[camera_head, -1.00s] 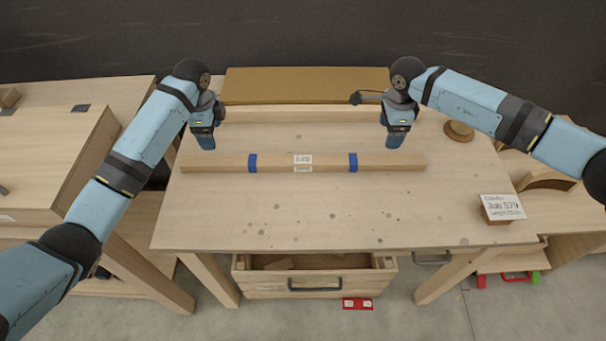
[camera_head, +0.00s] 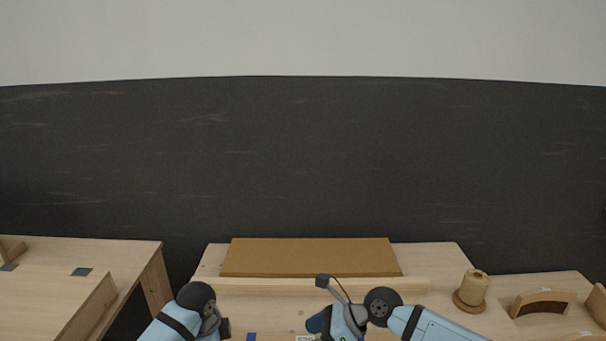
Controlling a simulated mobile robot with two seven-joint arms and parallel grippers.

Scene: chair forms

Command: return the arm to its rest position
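My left arm's dark wrist joint shows at the bottom left of the head view; the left gripper's fingers are not visible there. My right gripper (camera_head: 319,322) is near the bottom middle, turned toward the left, over the workbench. Its fingers are too small and cut off to read, and I see nothing held in it. Only a bit of the wooden beam shows at the bottom edge, with a blue band (camera_head: 251,337) and a white label (camera_head: 303,338). The rest of the beam is out of view.
The workbench (camera_head: 440,262) has a brown board (camera_head: 310,257) at its back and a wooden strip (camera_head: 260,286) before it. A spool-like piece (camera_head: 473,288) stands at right. A curved wooden form (camera_head: 543,301) is farther right. Another table (camera_head: 50,300) stands left.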

